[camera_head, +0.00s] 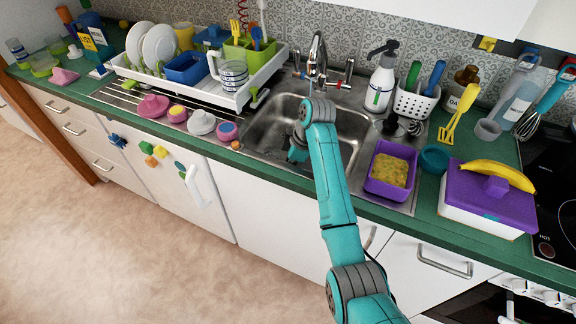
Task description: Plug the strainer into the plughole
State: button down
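My gripper (296,153) is a dark shape low in the steel sink basin (265,128), partly hidden by my own teal arm. Its fingers are too small and dark to tell whether they are open or shut, or whether they hold anything. I cannot make out the strainer; it may be hidden by the gripper or arm. The plughole is not visible either, and part of the basin floor lies behind my arm.
A sponge in a purple tub (390,172) stands right of the basin. A white utensil basket (417,100) and a soap bottle (381,78) stand behind. The tap (318,58) overhangs the basin.

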jog(key=shift+r, duration=0.25)
dwell(0.5)
jog(key=shift+f, duration=0.75)
dwell(2.8)
jog(key=shift+r, duration=0.3)
